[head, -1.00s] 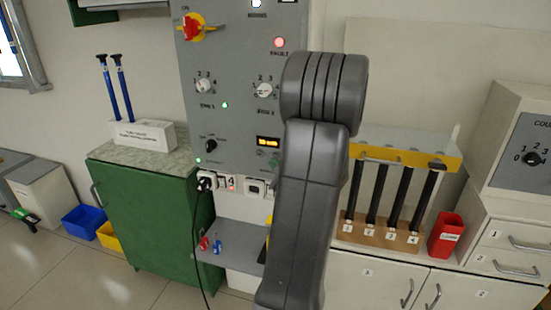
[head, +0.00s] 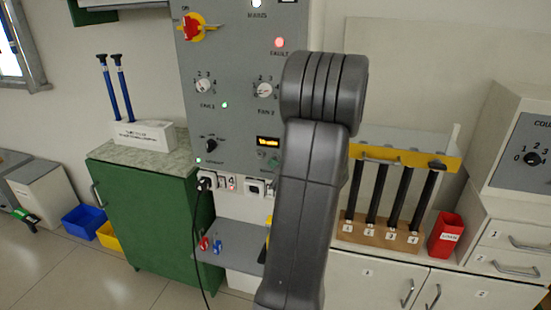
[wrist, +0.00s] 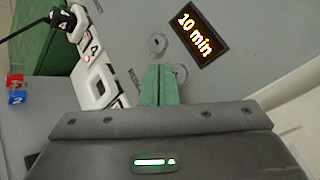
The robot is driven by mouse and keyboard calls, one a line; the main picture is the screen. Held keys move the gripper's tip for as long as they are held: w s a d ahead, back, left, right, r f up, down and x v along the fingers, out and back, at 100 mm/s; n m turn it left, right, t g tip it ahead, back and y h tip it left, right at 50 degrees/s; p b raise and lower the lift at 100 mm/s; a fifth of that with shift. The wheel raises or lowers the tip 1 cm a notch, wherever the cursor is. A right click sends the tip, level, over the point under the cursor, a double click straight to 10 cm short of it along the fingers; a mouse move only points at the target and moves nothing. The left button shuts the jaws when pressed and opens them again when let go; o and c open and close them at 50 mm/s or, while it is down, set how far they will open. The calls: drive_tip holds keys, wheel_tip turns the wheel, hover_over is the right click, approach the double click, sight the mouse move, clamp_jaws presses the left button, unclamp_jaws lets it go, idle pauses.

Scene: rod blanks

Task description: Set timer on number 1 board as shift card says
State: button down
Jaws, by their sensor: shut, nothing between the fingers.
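The grey control board (head: 232,110) stands upright ahead of me in the head view. Its small timer display (head: 268,141) is lit amber; in the wrist view the display (wrist: 193,33) reads "10 min", tilted in the picture. My gripper (wrist: 160,68) shows green fingers, closed together and empty, pointing at the board below and left of the display. Two round grey fittings, one (wrist: 157,44) beyond the fingertips and one (wrist: 181,73) to their right, are on the board. Whether the fingers touch the board I cannot tell. I see no readable shift card.
Sockets with a black plug (head: 207,182) and hanging cable are along the board's bottom. A red fault lamp (head: 280,42) and red-yellow switch (head: 194,27) are above. A green cabinet (head: 145,210) stands left, a rod rack (head: 385,230) and red bin (head: 446,236) right.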

drive_tip(key=shift+w, duration=0.15)
drive_tip(key=shift+w+d+b, duration=0.15)
drive_tip(key=shift+w+b, duration=0.1)
drive_tip(key=shift+b, duration=0.1)
drive_tip(key=shift+w+d, duration=0.1)
drive_tip(key=shift+w, duration=0.25)
idle(0.7)
drive_tip(key=shift+b, duration=0.3)
drive_tip(key=shift+s+a+b, duration=0.2)
drive_tip(key=shift+s+b, duration=0.25)
drive_tip(key=shift+s, duration=0.3)
drive_tip(key=s, duration=0.1)
drive_tip(key=s+a+b, duration=0.1)
drive_tip(key=s, duration=0.1)
drive_tip(key=s+b, duration=0.1)
drive_tip(key=shift+s+a, duration=0.3)
drive_tip(key=shift+s, duration=0.05)
